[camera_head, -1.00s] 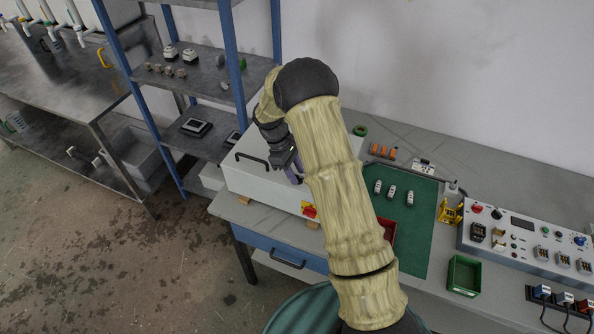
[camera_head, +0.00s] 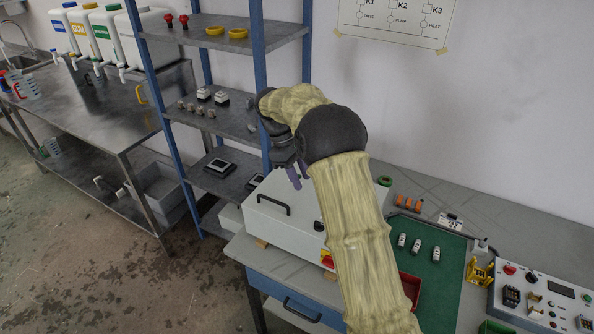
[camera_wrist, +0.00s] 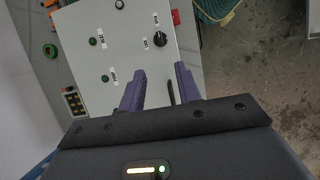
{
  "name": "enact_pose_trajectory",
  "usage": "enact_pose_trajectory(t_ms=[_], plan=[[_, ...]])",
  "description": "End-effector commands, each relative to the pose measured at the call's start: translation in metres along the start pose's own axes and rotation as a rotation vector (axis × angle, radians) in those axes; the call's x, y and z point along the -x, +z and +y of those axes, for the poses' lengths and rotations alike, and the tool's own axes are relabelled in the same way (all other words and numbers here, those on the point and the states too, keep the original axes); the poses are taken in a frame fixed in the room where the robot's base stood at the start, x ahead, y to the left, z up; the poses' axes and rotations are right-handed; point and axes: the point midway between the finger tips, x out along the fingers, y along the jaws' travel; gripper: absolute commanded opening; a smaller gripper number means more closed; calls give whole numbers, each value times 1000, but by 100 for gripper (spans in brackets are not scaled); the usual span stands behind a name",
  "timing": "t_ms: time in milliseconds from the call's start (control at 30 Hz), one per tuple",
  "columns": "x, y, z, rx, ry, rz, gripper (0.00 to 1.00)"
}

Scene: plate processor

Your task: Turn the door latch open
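A white cabinet (camera_head: 287,232) sits on the bench, with a black bar handle (camera_head: 272,199) on its door. A black round latch knob (camera_head: 319,226) is on the door near its right side. In the wrist view the knob (camera_wrist: 160,39) shows on the pale panel, beyond my fingertips and apart from them. My gripper (camera_wrist: 160,70) has its two purple fingers spread with nothing held. The dark handle (camera_wrist: 170,90) shows between the fingers, and contact cannot be told. In the head view my gripper (camera_head: 297,178) is near the cabinet's upper edge.
A green mat (camera_head: 440,275) with several small modules lies to the right, with a control box (camera_head: 540,300) beyond. A blue-framed shelf (camera_head: 215,125) stands behind left.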

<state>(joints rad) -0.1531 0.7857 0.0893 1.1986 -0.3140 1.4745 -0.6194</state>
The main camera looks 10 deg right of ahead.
Motion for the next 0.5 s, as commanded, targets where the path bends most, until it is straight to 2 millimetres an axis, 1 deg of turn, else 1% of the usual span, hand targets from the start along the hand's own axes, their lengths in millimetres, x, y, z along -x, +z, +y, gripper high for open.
enact_pose_trajectory(t_ms=[100, 200, 500], plan=[[14, -1, 0, 0, 1, 1, 34], [21, 0, 0, 1, 0, 0, 34], [23, 0, 0, 1, -1, -1, 34]])
